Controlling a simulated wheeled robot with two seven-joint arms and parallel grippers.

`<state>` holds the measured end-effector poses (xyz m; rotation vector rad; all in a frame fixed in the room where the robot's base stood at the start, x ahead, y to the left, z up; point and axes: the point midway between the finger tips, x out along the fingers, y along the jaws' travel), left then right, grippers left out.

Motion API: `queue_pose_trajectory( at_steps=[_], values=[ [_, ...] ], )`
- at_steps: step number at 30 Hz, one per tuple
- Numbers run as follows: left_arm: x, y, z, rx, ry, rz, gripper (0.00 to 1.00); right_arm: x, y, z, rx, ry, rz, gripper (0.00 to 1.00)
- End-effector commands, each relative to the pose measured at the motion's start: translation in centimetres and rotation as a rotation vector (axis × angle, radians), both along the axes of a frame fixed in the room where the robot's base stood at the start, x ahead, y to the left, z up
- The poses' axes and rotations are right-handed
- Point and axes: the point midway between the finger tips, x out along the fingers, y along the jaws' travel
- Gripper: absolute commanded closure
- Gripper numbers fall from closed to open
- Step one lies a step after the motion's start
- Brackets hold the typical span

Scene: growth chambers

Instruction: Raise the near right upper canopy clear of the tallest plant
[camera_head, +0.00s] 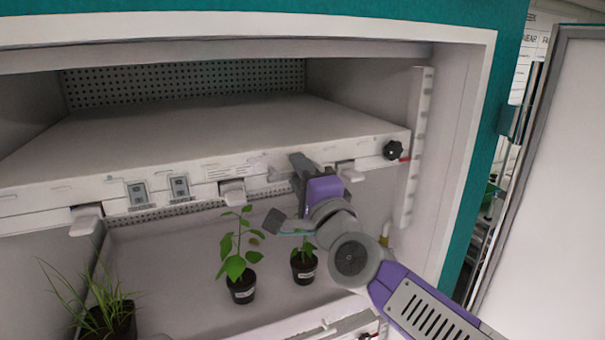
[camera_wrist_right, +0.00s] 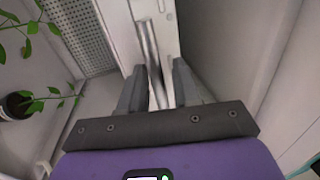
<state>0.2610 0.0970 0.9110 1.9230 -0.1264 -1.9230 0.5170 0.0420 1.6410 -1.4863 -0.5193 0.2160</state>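The upper canopy (camera_head: 210,135) is a wide white panel inside the chamber, with a front rail, white tabs and a black knob (camera_head: 393,150) at its right end. The tallest plant (camera_head: 236,262) stands in a black pot below it; its top leaves reach about the rail's lower edge in the picture. My right gripper (camera_head: 299,172) is at the front rail, left of the knob. In the right wrist view its two fingers (camera_wrist_right: 160,88) are apart, with a silvery bar (camera_wrist_right: 150,45) running between them; contact cannot be told.
A smaller potted plant (camera_head: 303,262) stands just below my right wrist. A grassy plant (camera_head: 108,318) is at the lower left. A slotted white upright (camera_head: 411,150) lines the chamber's right wall. The chamber door (camera_head: 550,180) stands open at the right.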

Motion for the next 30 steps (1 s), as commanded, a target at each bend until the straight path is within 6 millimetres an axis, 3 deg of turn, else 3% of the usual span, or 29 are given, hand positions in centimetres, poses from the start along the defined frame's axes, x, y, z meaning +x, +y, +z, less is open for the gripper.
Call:
queue_pose_trajectory(
  at_steps=[11, 21, 30],
  values=[
    [0.0, 0.0, -0.1, 0.0, 0.0, 0.0, 0.57, -0.5, -0.3, -0.2, 0.0, 0.001, 0.0, 0.67],
    [0.0, 0.0, -0.7, 0.0, 0.0, 0.0, 0.57, -4.9, -2.5, -1.1, 0.001, 0.0, 0.0, 0.67],
    [0.0, 0.0, -0.8, 0.0, 0.0, 0.0, 0.57, -6.6, -3.4, -1.5, 0.0, 0.001, -0.001, 0.67]
  ],
)
